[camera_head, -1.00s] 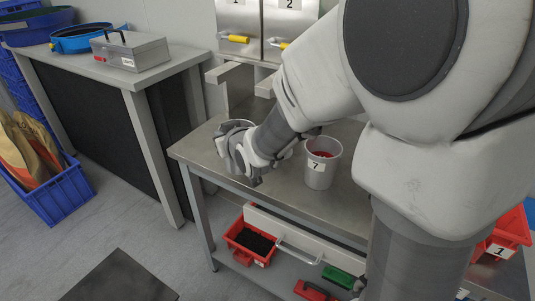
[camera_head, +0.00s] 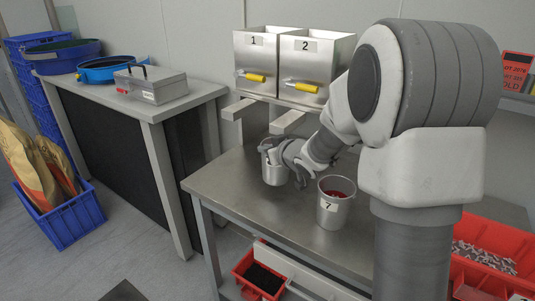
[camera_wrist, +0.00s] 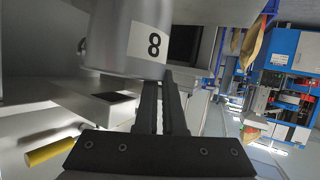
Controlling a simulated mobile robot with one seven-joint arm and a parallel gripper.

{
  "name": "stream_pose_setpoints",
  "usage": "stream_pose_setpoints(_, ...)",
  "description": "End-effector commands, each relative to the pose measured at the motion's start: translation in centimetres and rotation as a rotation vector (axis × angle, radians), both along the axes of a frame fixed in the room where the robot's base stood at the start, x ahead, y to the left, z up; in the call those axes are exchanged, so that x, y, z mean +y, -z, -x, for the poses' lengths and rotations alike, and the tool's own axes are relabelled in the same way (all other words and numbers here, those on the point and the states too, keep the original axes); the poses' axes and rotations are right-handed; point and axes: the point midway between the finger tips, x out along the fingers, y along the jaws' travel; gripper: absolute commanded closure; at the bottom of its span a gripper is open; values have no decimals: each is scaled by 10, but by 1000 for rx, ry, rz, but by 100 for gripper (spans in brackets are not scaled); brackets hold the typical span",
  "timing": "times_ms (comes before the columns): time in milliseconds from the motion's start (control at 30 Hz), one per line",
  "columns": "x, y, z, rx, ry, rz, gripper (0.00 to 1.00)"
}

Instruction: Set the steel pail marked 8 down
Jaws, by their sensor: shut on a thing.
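The steel pail marked 8 (camera_wrist: 125,40) fills the upper left of the wrist view, its white label facing the camera. My gripper (camera_wrist: 165,85) is shut on it, the two dark fingers reaching up to its wall. In the head view the pail (camera_head: 272,172) is at the left back part of the steel table (camera_head: 250,205), in front of the brackets below the hoppers. My gripper (camera_head: 287,165) is at its right side there. I cannot tell whether the pail's base touches the table.
A steel pail marked 7 (camera_head: 332,212) with red contents stands to the right on the table. Two steel hoppers marked 1 (camera_head: 254,58) and 2 (camera_head: 310,65), with yellow handles, hang behind. The table's front left is clear. A red bin (camera_head: 258,275) is below.

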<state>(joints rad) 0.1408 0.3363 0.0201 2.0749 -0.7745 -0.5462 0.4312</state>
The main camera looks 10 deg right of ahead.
Motion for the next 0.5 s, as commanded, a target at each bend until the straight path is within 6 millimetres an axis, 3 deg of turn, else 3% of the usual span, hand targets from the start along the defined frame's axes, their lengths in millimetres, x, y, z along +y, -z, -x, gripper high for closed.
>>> stream_pose_setpoints(233, -14, 0, -14, 0, 2, 1, 100)
stream_pose_setpoints(400, -11, 33, -12, 2, -3, -1, 100)
stream_pose_setpoints(500, -12, 37, -12, -1, -1, 0, 100)
